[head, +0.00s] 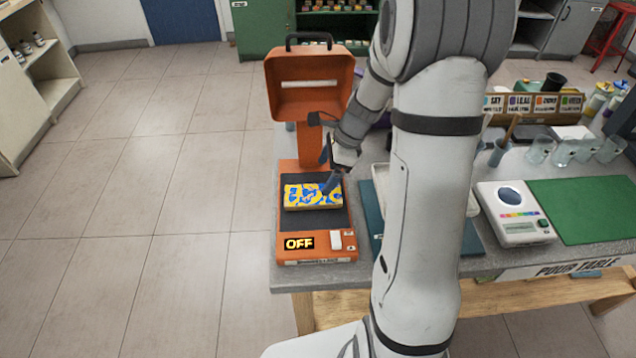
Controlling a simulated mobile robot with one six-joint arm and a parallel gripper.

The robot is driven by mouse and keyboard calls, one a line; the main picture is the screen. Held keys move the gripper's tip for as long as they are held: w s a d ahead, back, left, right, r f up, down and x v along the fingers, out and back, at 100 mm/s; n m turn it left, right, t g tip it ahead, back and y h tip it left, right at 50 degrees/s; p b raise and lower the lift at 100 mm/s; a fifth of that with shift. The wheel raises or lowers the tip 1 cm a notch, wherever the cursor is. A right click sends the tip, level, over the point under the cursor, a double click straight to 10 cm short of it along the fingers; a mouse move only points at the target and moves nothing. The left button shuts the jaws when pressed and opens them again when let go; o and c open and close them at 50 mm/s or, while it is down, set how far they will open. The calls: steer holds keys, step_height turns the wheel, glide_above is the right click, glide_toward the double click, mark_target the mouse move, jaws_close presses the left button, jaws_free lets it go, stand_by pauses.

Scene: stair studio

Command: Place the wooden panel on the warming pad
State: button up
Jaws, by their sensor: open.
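The wooden panel (313,195), marbled in blue, yellow and white, lies flat on the dark surface of the warming pad (316,222). The pad is an orange unit near the table's left end; its front display reads OFF, and a white switch (336,240) sits beside it. My gripper (329,172) is open, just above the panel's back right part. One blue-grey finger reaches down over the panel; whether it touches is unclear. My wrist hides part of the area behind the panel.
An orange hood (306,88) stands raised behind the pad, close to my wrist. My arm hides much of a pale tray (381,187). A white device (515,214), a green mat (590,208) and several glasses occupy the table's right. Open floor lies to the left.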

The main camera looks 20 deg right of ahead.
steer(key=s+a+r+n+t+h, duration=0.1)
steer(key=s+r+n+h, duration=0.1)
steer(key=s+r+n, duration=0.5)
steer(key=s+a+r+n+t+h, duration=0.1)
steer(key=s+a+r+n+h, duration=0.1)
steer(key=s+r+n, duration=0.5)
steer(key=shift+s+r+n, duration=0.2)
steer(key=shift+s+n, duration=2.9)
steer(key=shift+s, duration=0.05)
